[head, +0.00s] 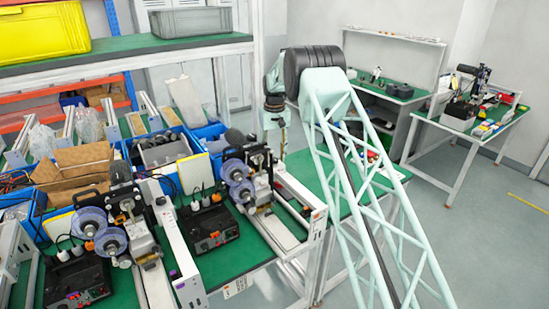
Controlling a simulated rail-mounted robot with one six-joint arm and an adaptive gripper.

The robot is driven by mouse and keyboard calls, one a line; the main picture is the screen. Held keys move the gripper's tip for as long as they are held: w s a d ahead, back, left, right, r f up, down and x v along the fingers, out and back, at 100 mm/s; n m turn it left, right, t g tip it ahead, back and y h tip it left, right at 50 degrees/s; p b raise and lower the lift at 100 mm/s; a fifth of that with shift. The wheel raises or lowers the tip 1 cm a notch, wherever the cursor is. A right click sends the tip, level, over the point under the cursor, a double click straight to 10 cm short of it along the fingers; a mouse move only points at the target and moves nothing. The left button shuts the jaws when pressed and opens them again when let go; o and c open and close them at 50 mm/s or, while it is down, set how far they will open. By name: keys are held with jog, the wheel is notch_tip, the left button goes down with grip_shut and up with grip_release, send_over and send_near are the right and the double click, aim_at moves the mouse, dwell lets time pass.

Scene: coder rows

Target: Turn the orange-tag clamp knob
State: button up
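Two coder machines stand on the green bench. The right coder (243,180) has pale purple reels, and the end of its rail carries a small orange tag (317,215). The left coder (132,228) has similar reels, and a purple tag (173,274) sits on the white unit beside it. A clamp knob is too small to pick out surely; dark parts show at the top of the right coder. My arm reaches over the bench, and its end with my gripper (279,145) hangs just right of and behind the right coder. The fingers are too small and partly hidden to read.
Black control boxes (209,229) and (78,281) stand beside the coders. Blue bins (160,150) with parts and cardboard fill the bench behind. A shelf (120,50) with a yellow crate (40,33) and a grey crate (191,21) overhangs it. Open floor lies at right.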

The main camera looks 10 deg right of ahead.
aim_at(275, 159)
jog(key=shift+r, duration=0.15)
notch_tip(275, 159, up, 12)
jog(key=shift+f, duration=0.2)
dwell(0.5)
jog(key=shift+r, duration=0.15)
